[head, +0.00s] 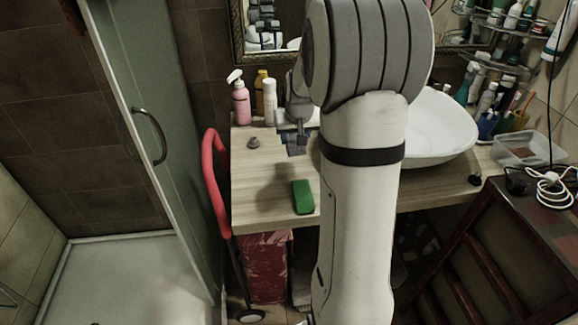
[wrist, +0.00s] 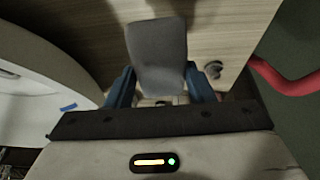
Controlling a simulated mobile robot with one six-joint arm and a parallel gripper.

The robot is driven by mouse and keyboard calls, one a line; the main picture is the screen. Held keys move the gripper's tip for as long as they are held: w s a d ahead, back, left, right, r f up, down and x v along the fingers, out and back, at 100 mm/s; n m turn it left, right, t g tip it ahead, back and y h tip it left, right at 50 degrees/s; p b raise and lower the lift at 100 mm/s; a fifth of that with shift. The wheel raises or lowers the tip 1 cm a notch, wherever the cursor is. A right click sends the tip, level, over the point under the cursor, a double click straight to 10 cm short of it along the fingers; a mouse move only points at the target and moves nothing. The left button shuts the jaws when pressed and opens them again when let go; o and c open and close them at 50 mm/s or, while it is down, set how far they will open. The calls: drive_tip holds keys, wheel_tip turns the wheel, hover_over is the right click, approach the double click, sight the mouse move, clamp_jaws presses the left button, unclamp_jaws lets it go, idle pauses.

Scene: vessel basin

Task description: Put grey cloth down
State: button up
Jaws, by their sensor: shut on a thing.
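The grey cloth (wrist: 157,52) is between the two blue fingers of my gripper (wrist: 160,88) in the wrist view. The gripper is shut on it, and the cloth sticks out past the fingertips as a flat grey piece over the wooden counter (wrist: 90,15). In the head view my gripper (head: 299,138) is low over the back of the counter (head: 262,190), left of the white basin and partly hidden by my arm. I cannot tell whether the cloth touches the counter.
A green sponge-like block (head: 303,197) lies near the counter's front edge. A pink bottle (head: 241,103) and others stand behind. The white basin (head: 440,130) is right. A red handle (head: 215,180) rises beside the left edge.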

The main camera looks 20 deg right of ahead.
sight(297, 149)
drive_tip(key=shift+w+f, duration=0.15)
wheel_tip(297, 149, down, 9)
drive_tip(key=shift+f, duration=0.2)
idle(0.3)
drive_tip(key=o, duration=1)
drive_tip(key=shift+o, duration=0.2)
drive_tip(key=shift+f+p, duration=0.2)
drive_tip(key=shift+p, duration=0.1)
drive_tip(key=b+v, duration=0.1)
drive_tip(key=v, duration=0.5)
drive_tip(key=shift+d+r, duration=0.15)
drive_tip(key=shift+r, duration=0.25)
drive_tip(key=shift+s+r, duration=0.35)
drive_tip(key=shift+r, duration=0.25)
drive_tip(key=s+a+r+n, duration=0.1)
drive_tip(key=s+a+r, duration=0.1)
drive_tip(key=s+a, duration=0.3)
drive_tip(key=s+a+r+n+g, duration=0.1)
drive_tip(key=s+a+r, duration=0.2)
drive_tip(key=s+a, duration=0.3)
drive_tip(key=s+a+r+n+y, duration=0.1)
drive_tip(key=s+a, duration=0.4)
drive_tip(key=s, duration=0.7)
drive_tip(key=shift+s+a+r+g, duration=0.25)
drive_tip(key=shift+r+g, duration=0.15)
drive_tip(key=shift+r, duration=0.4)
